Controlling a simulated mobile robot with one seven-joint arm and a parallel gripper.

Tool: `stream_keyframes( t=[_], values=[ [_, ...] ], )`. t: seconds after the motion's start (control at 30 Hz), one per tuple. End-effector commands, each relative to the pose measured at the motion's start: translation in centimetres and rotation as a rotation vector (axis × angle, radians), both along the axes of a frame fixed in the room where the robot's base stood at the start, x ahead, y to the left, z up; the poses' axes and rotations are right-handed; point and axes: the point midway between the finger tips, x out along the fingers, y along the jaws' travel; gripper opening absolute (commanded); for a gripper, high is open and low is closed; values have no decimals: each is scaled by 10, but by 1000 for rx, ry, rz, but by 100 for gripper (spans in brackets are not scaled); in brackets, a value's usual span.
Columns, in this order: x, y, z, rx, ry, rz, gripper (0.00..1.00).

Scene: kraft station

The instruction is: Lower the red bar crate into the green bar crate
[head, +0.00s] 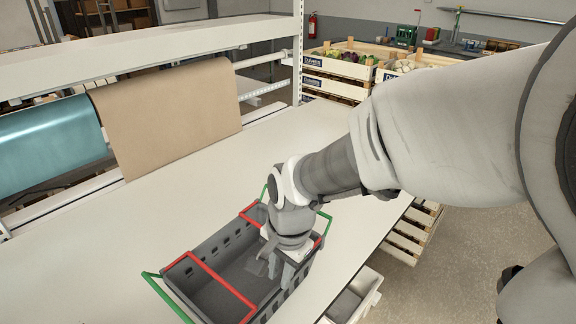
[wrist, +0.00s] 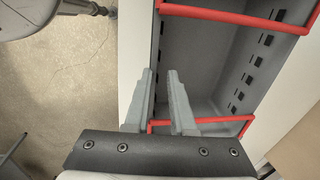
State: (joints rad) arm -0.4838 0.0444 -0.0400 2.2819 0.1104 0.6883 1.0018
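In the head view the grey red bar crate (head: 222,281) sits inside the grey green bar crate, whose green bar (head: 166,297) sticks out at the left end. Another green bar shows at the far end. How deep the red bar crate sits is hard to tell. My gripper (head: 278,274) points down at the crates' right long side. In the wrist view the red bars (wrist: 236,14) cross the crate at top and bottom. My gripper's fingers (wrist: 160,72) stand apart on either side of the crate's side wall, with a gap visible between them.
The crates stand on a white worktable (head: 160,225) with free room behind and to the left. A brown paper roll (head: 168,110) and a teal roll (head: 45,145) hang at the back. A light bin (head: 352,300) is beyond the table's right edge.

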Motion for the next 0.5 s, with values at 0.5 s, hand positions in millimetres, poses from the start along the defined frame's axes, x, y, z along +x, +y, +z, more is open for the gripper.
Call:
stream_keyframes(
  t=[0.5],
  values=[
    [-1, -1, 11, 1, -1, 0, 39]
  ],
)
